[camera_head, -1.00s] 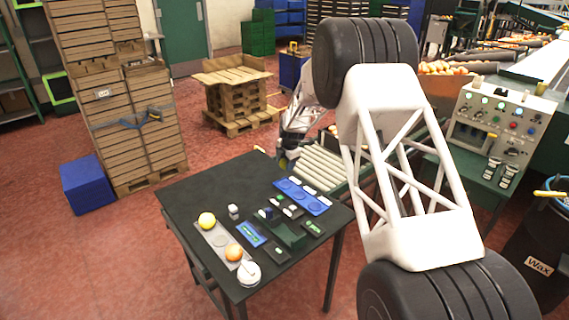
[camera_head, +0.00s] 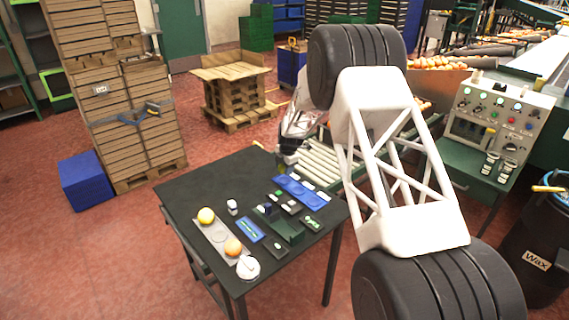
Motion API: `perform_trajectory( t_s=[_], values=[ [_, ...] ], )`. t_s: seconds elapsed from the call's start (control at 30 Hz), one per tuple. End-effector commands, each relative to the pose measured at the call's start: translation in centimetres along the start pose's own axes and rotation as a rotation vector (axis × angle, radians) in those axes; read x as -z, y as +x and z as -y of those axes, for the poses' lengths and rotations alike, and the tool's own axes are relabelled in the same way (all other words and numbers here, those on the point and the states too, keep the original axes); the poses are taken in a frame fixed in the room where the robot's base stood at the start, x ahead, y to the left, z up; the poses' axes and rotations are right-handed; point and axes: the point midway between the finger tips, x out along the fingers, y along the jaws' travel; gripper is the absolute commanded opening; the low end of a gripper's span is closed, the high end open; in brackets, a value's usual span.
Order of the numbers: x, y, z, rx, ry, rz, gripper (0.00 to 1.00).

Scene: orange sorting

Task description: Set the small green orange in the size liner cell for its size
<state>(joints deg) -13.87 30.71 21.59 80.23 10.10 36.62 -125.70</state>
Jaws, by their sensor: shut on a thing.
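My gripper (camera_head: 282,165) is small and dark in the picture, at the far right edge of the black table, just beyond the back end of a blue strip with round cells (camera_head: 301,194). It is shut; what it holds is too small and dark to make out, and no green orange shows elsewhere on the table. The blue strip looks like the size liner, and I see no fruit in its cells.
A white round item (camera_head: 248,268) stands at the table's near corner. A small white item (camera_head: 232,206), a blue card (camera_head: 250,229) and a dark green tray (camera_head: 287,230) lie mid-table. The table's back left is clear. A roller conveyor (camera_head: 318,160) runs behind the table.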

Motion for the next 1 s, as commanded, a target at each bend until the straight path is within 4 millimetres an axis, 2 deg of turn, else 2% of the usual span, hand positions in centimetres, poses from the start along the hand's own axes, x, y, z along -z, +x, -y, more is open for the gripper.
perform_trajectory(
  t_s=[0.5, 1.0],
  values=[
    [0.0, 2.8, 0.6, 0.000, -0.001, 0.000, 0.28],
    [0.0, 3.1, 0.7, -0.001, -0.001, 0.001, 0.28]
  ],
)
